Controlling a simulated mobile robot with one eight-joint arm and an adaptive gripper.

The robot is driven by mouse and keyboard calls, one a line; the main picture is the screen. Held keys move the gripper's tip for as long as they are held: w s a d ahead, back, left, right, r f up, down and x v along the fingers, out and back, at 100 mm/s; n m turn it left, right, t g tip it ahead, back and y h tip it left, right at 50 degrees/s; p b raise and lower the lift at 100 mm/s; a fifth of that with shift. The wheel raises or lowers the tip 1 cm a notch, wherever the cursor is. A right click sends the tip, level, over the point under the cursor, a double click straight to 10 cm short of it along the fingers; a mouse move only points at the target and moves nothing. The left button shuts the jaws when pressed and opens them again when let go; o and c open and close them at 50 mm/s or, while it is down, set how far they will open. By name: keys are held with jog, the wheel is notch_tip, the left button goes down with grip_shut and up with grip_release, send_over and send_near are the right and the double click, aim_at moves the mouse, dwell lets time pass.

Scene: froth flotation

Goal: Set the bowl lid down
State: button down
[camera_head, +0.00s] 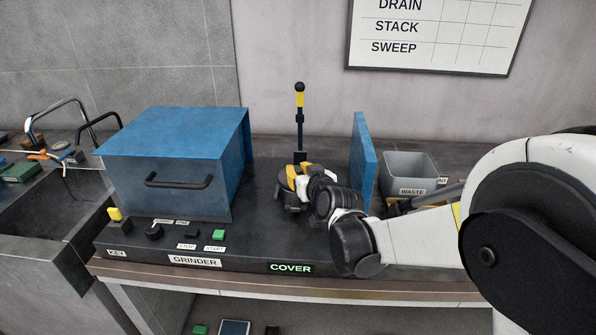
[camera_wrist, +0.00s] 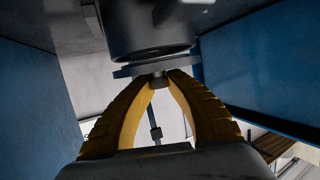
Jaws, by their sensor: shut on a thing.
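My gripper (camera_head: 297,173) has its yellow fingers between the blue housing and the blue side panel, over the grinder deck. In the wrist view my gripper (camera_wrist: 162,78) is shut on the small knob of the bowl lid (camera_wrist: 128,71), a thin dark grey disc. A dark round body (camera_wrist: 150,38), which looks like the grinder bowl, lies right against or very close beyond the lid. I cannot tell whether they touch. In the head view a dark round thing (camera_head: 287,196) shows under the fingers, partly hidden by my wrist. The lid is not clearly separate there.
The blue housing (camera_head: 172,150) with a black handle stands left; the upright blue panel (camera_head: 363,160) stands right. A yellow-topped lever (camera_head: 300,115) rises behind my gripper. A grey waste bin (camera_head: 410,175) is farther right. Buttons line the front of the grinder deck (camera_head: 262,240).

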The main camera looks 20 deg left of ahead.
jog(key=shift+f+b, duration=0.45)
jog(key=shift+f, duration=0.15)
jog(key=c, duration=1.4)
grip_release()
jog(key=shift+r+p, duration=0.3)
jog(key=p+v, duration=0.1)
jog(key=v, duration=0.3)
jog(key=p+v, duration=0.1)
jog(key=v, duration=0.3)
jog(key=p+v, duration=0.1)
jog(key=v, duration=0.3)
jog(key=shift+r+p, duration=0.3)
